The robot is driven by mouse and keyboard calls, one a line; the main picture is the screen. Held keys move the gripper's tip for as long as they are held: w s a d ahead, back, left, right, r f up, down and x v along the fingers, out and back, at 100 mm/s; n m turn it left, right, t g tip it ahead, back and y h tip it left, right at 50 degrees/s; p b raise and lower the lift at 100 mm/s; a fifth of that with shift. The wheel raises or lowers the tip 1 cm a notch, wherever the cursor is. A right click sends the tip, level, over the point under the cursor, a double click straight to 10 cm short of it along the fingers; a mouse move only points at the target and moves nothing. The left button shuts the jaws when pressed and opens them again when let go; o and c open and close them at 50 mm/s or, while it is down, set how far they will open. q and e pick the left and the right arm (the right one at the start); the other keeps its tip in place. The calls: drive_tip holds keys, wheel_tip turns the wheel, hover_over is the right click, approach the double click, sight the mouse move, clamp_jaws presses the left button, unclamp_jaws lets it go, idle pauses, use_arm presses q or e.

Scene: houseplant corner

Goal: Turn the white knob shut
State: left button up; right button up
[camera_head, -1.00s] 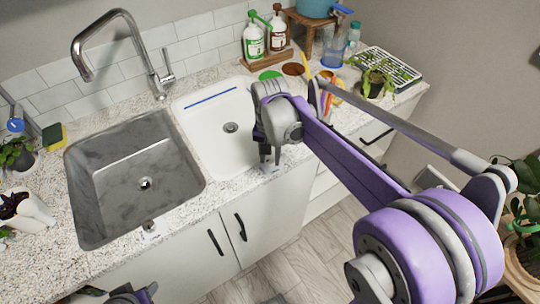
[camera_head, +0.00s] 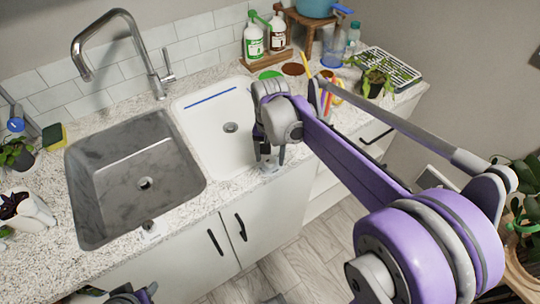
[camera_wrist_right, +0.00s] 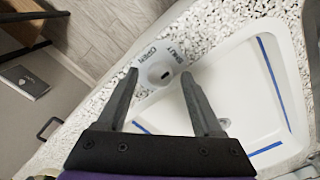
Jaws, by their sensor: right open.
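The white knob (camera_wrist_right: 154,73) is on the speckled counter by the white basin (camera_wrist_right: 243,87). It has a small dark mark on its right side in the right wrist view, with the words OPEN and SHUT printed beside it. My right gripper (camera_wrist_right: 158,74) is open and empty, with its fingertips on either side of the knob in that view. I cannot tell whether they touch it. In the head view my right gripper (camera_head: 269,157) points down at the basin's front right corner. My left gripper (camera_head: 132,294) is partly cut off at the bottom edge.
A steel sink (camera_head: 135,180) with a tall faucet (camera_head: 130,40) is left of the basin. Soap bottles (camera_head: 254,40), plants (camera_head: 374,78) and a dish rack (camera_head: 392,66) stand at the back and right. A blue strip (camera_head: 212,95) lies along the basin's back.

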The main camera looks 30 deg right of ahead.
sight(270, 159)
wheel_tip(270, 159, up, 11)
drive_tip(key=shift+f+p, duration=0.15)
drive_tip(key=shift+p, duration=0.25)
idle(0.4)
drive_tip(key=s+a+f+n+t+p, duration=0.1)
drive_tip(key=s+a+f+n+t, duration=0.1)
drive_tip(key=s, duration=0.6)
drive_tip(key=s+a+f+n+t+p, duration=0.1)
drive_tip(key=s+a+f+n+t, duration=0.2)
drive_tip(key=s+f+n, duration=0.3)
wheel_tip(270, 159, down, 2)
drive_tip(key=shift+s+a+f+p, duration=0.15)
drive_tip(key=shift+s+a+p, duration=0.25)
drive_tip(key=shift+s+a, duration=0.5)
drive_tip(key=shift+w, duration=0.1)
